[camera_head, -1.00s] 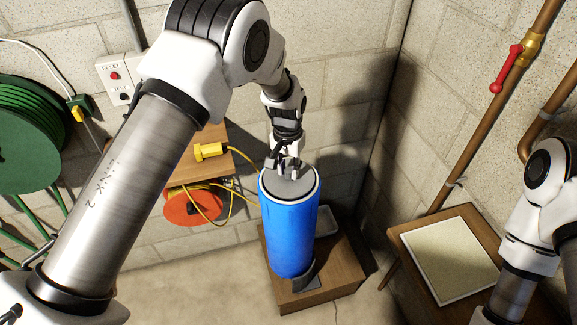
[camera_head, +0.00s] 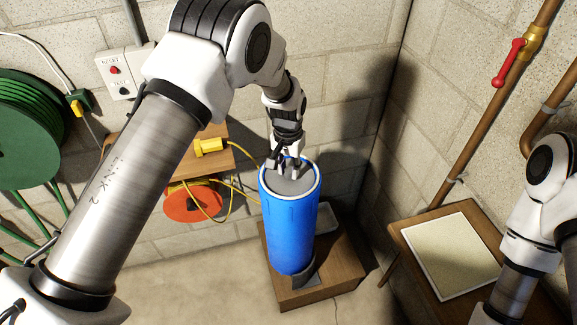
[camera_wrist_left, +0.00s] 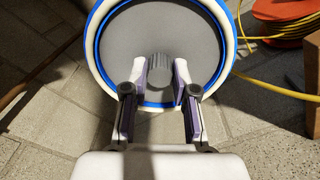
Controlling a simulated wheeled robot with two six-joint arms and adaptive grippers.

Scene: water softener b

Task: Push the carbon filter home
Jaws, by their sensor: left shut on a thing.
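The blue cylinder (camera_head: 288,235) stands upright on a low wooden stand in the head view. The carbon filter's grey round top (camera_head: 294,187) sits inside the cylinder's white rim, and its lower body is hidden. In the left wrist view, the grey top (camera_wrist_left: 128,50) has a ribbed grey knob (camera_wrist_left: 158,72) at its middle, with a blue ring and pale rim around it. My left gripper (camera_head: 287,168) points down from above, shut on the knob, with one finger on each side. My right arm shows at the right edge, but its gripper is out of view.
The wooden stand (camera_head: 328,284) also bears a dark part against the cylinder's base. A side table (camera_head: 410,235) with a pale panel stands at the right by copper pipes (camera_head: 490,115). A yellow cable and orange reel (camera_head: 192,204) lie behind, left of the cylinder.

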